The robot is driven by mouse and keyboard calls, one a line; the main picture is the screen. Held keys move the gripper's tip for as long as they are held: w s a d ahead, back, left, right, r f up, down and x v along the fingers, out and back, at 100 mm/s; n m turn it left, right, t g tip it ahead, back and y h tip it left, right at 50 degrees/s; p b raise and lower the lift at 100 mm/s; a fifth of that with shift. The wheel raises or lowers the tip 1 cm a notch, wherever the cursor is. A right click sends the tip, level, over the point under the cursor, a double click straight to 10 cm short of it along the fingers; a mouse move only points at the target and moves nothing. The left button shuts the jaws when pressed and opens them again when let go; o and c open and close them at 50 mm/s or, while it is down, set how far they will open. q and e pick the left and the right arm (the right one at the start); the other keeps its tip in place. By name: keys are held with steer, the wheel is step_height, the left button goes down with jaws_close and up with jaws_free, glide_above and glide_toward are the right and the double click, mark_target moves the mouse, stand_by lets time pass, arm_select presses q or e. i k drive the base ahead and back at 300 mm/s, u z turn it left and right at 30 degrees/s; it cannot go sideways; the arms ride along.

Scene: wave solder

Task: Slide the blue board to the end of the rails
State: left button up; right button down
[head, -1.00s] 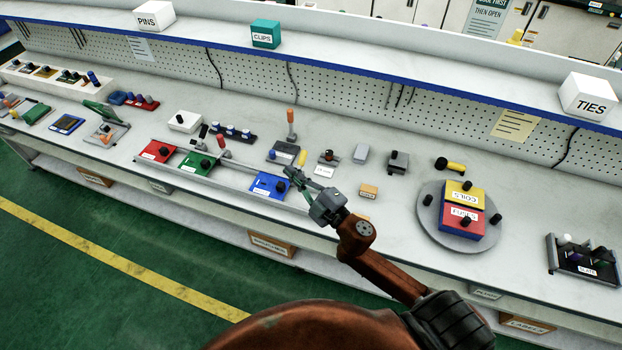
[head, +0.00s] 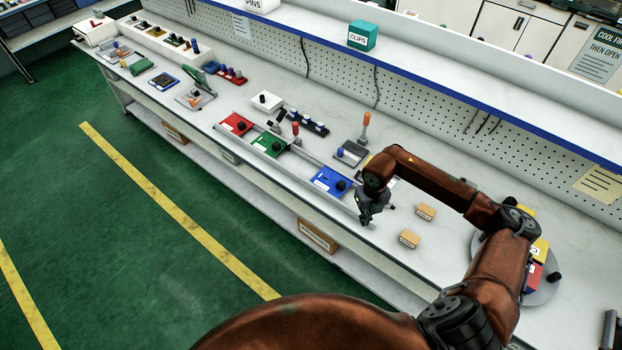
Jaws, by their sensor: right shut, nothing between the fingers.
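The blue board (head: 327,178) has a black knob and a white label. It sits on the long pale rails (head: 303,157), to the right of the green board (head: 266,142) and the red board (head: 234,122), with a gap between blue and green. My right gripper (head: 367,218) points down just right of the blue board, near the right end of the rails. It is shut and empty, apart from the knob. The wrist hides part of what lies behind it. My left gripper is not in view.
An orange-handled tool (head: 365,127) stands behind the rails. Two small tan boxes (head: 409,239) lie right of my gripper. A round grey turntable (head: 545,292) is partly hidden by my arm. The bench's front edge runs close to the rails.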

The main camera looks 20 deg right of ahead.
mark_target(330, 181)
steer(key=u, duration=3.2)
steer(key=k, duration=1.45)
steer(key=z, duration=1.85)
steer(key=i, duration=0.45)
steer(key=z, duration=0.1)
